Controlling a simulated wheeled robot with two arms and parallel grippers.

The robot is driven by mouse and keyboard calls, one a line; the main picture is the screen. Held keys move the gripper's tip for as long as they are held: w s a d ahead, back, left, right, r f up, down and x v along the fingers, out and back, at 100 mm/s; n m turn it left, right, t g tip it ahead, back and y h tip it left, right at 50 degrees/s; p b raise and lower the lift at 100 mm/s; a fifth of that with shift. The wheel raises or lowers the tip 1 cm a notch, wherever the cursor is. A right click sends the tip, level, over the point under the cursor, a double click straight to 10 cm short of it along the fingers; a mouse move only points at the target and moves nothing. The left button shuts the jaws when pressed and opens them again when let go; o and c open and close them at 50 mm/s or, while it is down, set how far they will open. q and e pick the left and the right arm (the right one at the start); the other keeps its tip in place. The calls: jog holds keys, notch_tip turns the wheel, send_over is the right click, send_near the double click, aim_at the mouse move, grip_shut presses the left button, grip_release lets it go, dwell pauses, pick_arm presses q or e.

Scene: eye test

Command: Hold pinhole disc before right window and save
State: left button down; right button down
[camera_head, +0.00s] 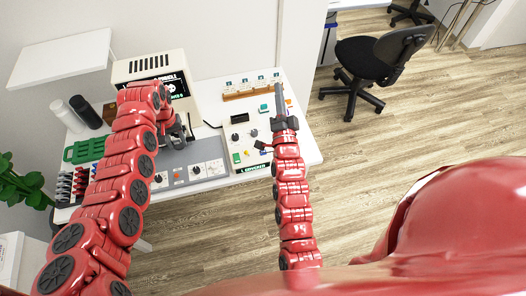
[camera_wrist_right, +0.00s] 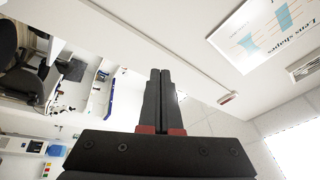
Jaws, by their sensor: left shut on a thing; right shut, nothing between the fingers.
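A beige eye-test machine (camera_head: 190,66) with a dark, lit screen (camera_head: 150,93) stands on the white table, behind a grey base panel (camera_head: 205,170) with knobs. My left gripper (camera_head: 183,128) is in front of the machine, low and to the right of its screen. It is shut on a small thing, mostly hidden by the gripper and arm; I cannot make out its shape. The machine's windows cannot be told apart. My right gripper (camera_head: 279,92) is shut and empty, above the table's right part; its closed fingers also fill the middle of the right wrist view (camera_wrist_right: 160,75).
A white instrument box (camera_head: 245,158) with knobs and coloured buttons stands left of my right gripper. Behind it is a wooden card rack (camera_head: 238,96). A green rack (camera_head: 82,152) and bottles (camera_head: 85,112) stand at the left. An office chair (camera_head: 366,62) is on the floor at right.

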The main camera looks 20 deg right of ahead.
notch_tip(320, 180, down, 4)
jog(key=w+m+g, duration=0.2)
jog(key=m+g, duration=0.1)
jog(key=m+g+y, duration=0.6)
jog(key=m+g, duration=0.2)
jog(key=g, duration=0.1)
send_over(263, 152)
jog(key=s, duration=0.1)
notch_tip(263, 152, down, 10)
jog(key=f, duration=0.1)
jog(key=shift+s+d+r, duration=0.1)
jog(key=shift+d+r, duration=0.15)
jog(key=shift+h, duration=0.3)
jog(key=shift+f, duration=4.4)
jog(key=shift+f, duration=0.15)
jog(key=shift+f, duration=0.25)
